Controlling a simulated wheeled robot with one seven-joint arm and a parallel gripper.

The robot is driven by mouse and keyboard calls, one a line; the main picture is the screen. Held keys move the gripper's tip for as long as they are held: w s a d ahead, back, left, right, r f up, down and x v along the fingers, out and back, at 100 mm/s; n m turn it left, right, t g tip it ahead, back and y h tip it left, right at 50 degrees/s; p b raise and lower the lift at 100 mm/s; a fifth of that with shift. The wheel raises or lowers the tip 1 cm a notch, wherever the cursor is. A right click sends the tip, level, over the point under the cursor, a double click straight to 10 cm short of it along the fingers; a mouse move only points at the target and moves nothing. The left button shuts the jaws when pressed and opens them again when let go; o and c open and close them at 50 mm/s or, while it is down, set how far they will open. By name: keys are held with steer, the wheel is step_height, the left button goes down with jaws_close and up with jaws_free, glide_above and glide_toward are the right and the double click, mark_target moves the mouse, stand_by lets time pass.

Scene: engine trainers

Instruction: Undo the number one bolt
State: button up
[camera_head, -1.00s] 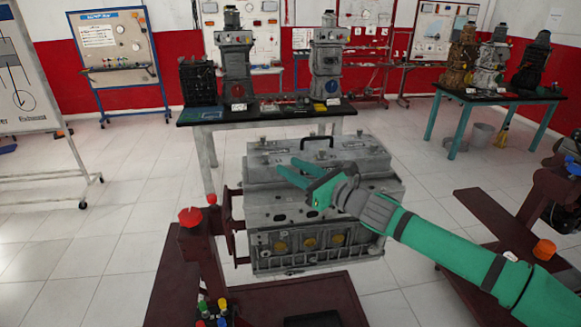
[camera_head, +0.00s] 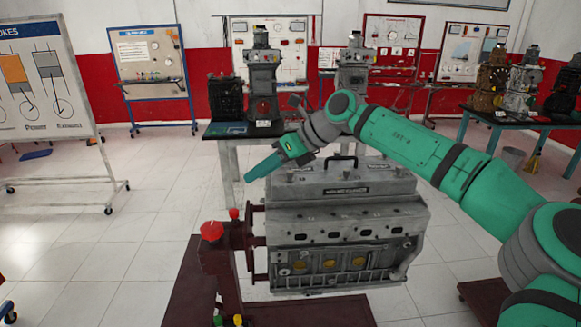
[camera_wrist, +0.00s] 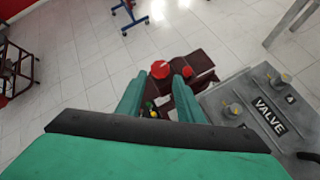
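A grey engine block (camera_head: 345,225) with a grey valve cover (camera_head: 340,188) and a black top handle (camera_head: 340,160) sits on a dark red stand (camera_head: 195,280). In the wrist view the cover (camera_wrist: 250,130) shows the word VALVE and two bolt heads, one nearer (camera_wrist: 232,108) and one farther (camera_wrist: 273,78). I cannot tell which bolt is number one. My green gripper (camera_head: 250,176) is above the cover's left end, pointing left and down. In the wrist view its two fingers (camera_wrist: 156,92) are apart with nothing between them, left of the bolts.
A red knob (camera_head: 211,231) and a smaller red knob (camera_head: 234,213) stick up from the stand at the engine's left. A black table (camera_head: 225,131) with engine models stands behind. The floor between is clear.

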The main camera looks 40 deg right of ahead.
steer(key=d+r+m+g+h, duration=0.2)
steer(key=d+m+h, duration=0.3)
steer(key=m+g+h, duration=0.2)
steer(key=m+h, duration=0.1)
steer(key=m, duration=0.1)
glide_toward(290, 171)
steer(key=shift+t, duration=0.3)
steer(key=x, duration=0.7)
steer(key=shift+s+f, duration=0.15)
steer(key=shift+f, duration=0.25)
jaws_close()
